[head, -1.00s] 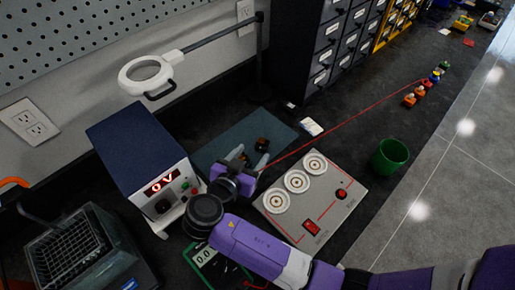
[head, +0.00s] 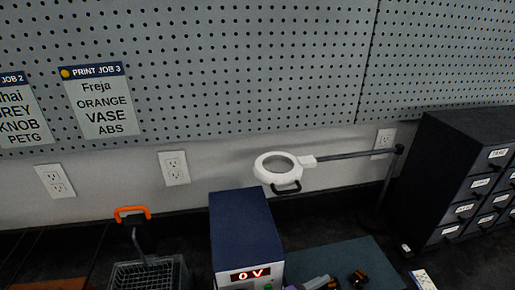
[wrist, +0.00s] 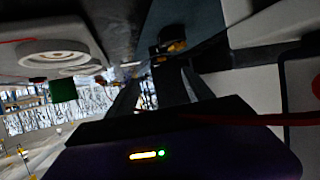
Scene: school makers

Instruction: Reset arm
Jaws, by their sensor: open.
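My gripper (wrist: 160,80) shows in the wrist view with its two dark fingers apart and nothing seen between them. A small black and orange part (wrist: 172,44) lies beyond the fingertips, apart from them. In the head view only a sliver of my gripper (head: 318,283) shows at the bottom edge, over the teal mat (head: 345,258). The black and orange part (head: 358,279) sits on that mat just right of it. The rest of my arm is out of the head view.
The blue power supply (head: 240,225) reading "0 V" stands left of my gripper. A magnifier lamp (head: 277,168) reaches over the bench from a stand. Drawer cabinets (head: 465,180) stand at right.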

